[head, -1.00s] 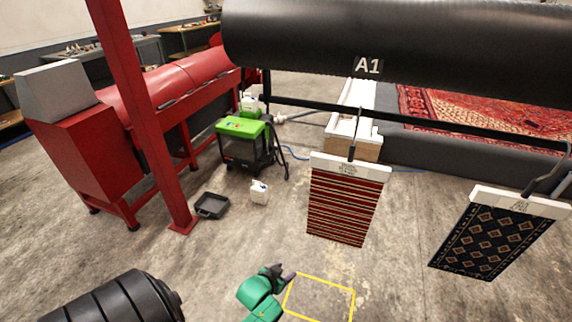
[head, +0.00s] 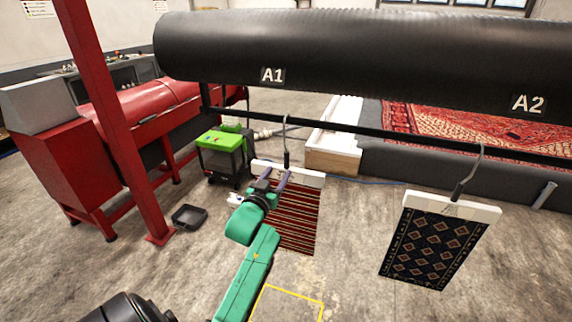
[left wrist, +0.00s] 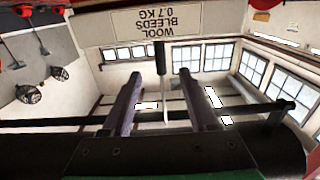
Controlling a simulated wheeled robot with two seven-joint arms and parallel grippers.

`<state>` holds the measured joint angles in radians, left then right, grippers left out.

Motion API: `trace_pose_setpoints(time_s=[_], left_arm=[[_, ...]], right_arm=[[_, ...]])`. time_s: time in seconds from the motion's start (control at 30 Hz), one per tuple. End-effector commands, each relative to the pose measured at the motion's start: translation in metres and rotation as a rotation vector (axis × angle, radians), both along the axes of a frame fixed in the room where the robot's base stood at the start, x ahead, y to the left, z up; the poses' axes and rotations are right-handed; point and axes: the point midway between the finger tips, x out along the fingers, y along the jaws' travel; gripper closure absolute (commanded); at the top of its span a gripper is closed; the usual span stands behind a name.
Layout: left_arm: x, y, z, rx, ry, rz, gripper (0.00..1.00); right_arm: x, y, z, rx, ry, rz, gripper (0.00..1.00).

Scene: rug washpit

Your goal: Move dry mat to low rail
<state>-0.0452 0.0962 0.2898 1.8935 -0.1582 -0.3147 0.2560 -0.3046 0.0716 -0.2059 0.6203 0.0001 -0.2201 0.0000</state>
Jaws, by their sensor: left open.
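A red-striped mat (head: 298,222) hangs from a white header bar (head: 308,177) on a hook with a black grip (head: 287,158). A dark diamond-patterned mat (head: 432,247) hangs the same way at the right. I cannot read which one is dry. A long black rail (head: 380,134) runs below the roller, and both hooks reach up to it. My left gripper (head: 276,174) is open at the striped mat's header. In the left wrist view, its two purple fingers stand either side of the black grip (left wrist: 161,58), apart from it. The label (left wrist: 156,23) there reads "WOOL BLEEDS 0.7 KG".
A big black roller (head: 350,60) marked A1 and A2 spans overhead. A red post (head: 105,130) and red machine stand at the left. A green-topped unit (head: 222,150) and a black tray (head: 189,216) sit behind my arm. A yellow floor outline (head: 290,294) lies in front.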

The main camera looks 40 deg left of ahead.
Motion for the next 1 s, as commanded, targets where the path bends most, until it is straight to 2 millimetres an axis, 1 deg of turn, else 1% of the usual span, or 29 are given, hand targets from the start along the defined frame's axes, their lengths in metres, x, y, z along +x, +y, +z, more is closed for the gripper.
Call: trace_pose_setpoints(time_s=[0.03,0.23,0.4,0.7,0.83,1.0], left_arm=[[0.005,0.002,-0.002,0.002,-0.002,0.000,0.40],[0.024,0.008,-0.002,0.000,-0.001,0.000,0.40],[0.040,0.014,-0.002,0.000,-0.001,0.000,0.40],[0.068,0.024,-0.002,0.001,0.000,0.000,0.40],[0.078,0.027,-0.001,0.001,-0.001,0.000,0.40],[0.085,0.030,0.000,0.000,0.000,0.000,0.40]], right_arm=[[0.001,-0.003,-0.005,-0.004,-0.001,0.000,0.50],[0.003,-0.010,-0.014,-0.013,-0.004,-0.005,0.50],[0.003,-0.010,-0.023,-0.013,-0.004,-0.005,0.50],[0.003,-0.009,-0.033,-0.013,-0.005,-0.004,0.50],[0.004,-0.009,-0.037,-0.012,-0.005,-0.003,0.50],[0.004,-0.008,-0.039,-0.011,-0.006,-0.002,0.50]])
